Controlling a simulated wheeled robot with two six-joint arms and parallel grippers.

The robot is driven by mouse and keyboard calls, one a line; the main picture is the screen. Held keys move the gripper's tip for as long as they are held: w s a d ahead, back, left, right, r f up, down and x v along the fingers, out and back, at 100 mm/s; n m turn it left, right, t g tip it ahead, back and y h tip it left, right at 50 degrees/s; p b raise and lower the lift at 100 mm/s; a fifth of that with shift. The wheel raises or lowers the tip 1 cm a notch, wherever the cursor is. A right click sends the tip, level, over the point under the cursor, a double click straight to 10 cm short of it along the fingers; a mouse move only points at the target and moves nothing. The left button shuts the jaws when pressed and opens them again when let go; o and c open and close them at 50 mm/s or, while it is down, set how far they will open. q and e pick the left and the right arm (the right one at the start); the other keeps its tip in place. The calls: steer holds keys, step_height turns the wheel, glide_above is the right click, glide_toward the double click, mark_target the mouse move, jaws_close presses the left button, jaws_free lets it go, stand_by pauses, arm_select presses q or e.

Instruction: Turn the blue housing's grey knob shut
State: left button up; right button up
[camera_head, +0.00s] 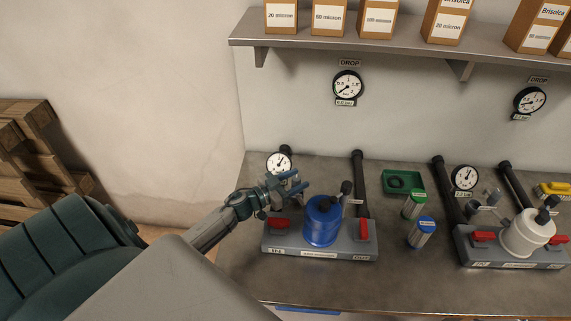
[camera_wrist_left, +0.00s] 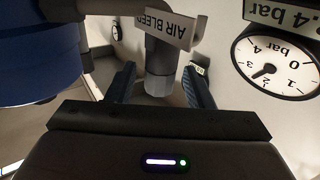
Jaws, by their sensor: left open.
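The blue housing (camera_head: 321,222) stands upright on a grey base (camera_head: 315,251) on the bench; its side fills the upper left of the left wrist view (camera_wrist_left: 38,50). The grey knob (camera_wrist_left: 160,72) shows in that view beside an upside-down "AIR BLEED" tag (camera_wrist_left: 167,27). My left gripper (camera_head: 299,182) is open behind and left of the housing's top. In the wrist view its two fingers (camera_wrist_left: 159,88) stand on either side of the knob, with gaps visible. In the head view I cannot make out this knob near the gripper. My right gripper is not in view.
A small gauge (camera_head: 279,163) stands just behind my left gripper. Red levers (camera_head: 279,223) flank the blue housing. Green (camera_head: 413,205) and blue-capped (camera_head: 422,232) cartridges stand to its right, and a white housing (camera_head: 527,234) beyond. The bench front is clear.

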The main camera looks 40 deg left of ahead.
arm_select(q)
steer(key=b+v, duration=0.3)
steer(key=v, duration=0.7)
steer(key=shift+s+b, duration=0.25)
steer(key=shift+b, duration=0.15)
steer(key=shift+f, duration=0.1)
